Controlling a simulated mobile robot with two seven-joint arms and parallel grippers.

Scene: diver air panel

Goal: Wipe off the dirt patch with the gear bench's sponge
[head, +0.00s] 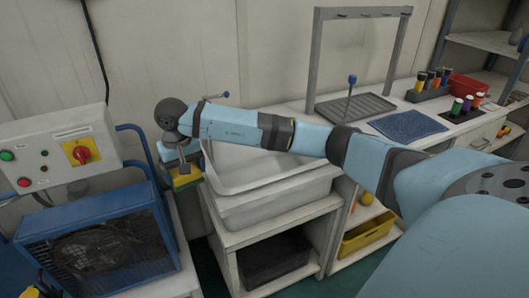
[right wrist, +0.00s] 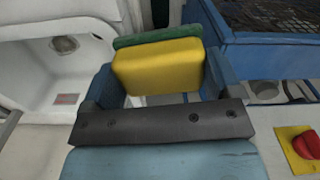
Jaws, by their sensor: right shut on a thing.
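My right gripper (head: 186,168) is shut on a sponge (head: 187,180), yellow with a green layer. In the right wrist view the sponge (right wrist: 158,66) sits between the two blue fingers of the gripper (right wrist: 160,72). The gripper is in the air near the left edge of the white sink (head: 255,172). The sink's basin (right wrist: 25,80) lies to the left of the gripper in the right wrist view. A small reddish-brown patch (right wrist: 66,99) shows there; I cannot tell whether it is the dirt patch. My left gripper is not in view.
A blue-framed machine (head: 95,240) and a control box with a red knob (head: 82,154) stand at the left. A drying rack frame (head: 317,60), a blue mat (head: 407,126) and bottles stand on the bench to the right. A yellow bin (head: 367,236) is below.

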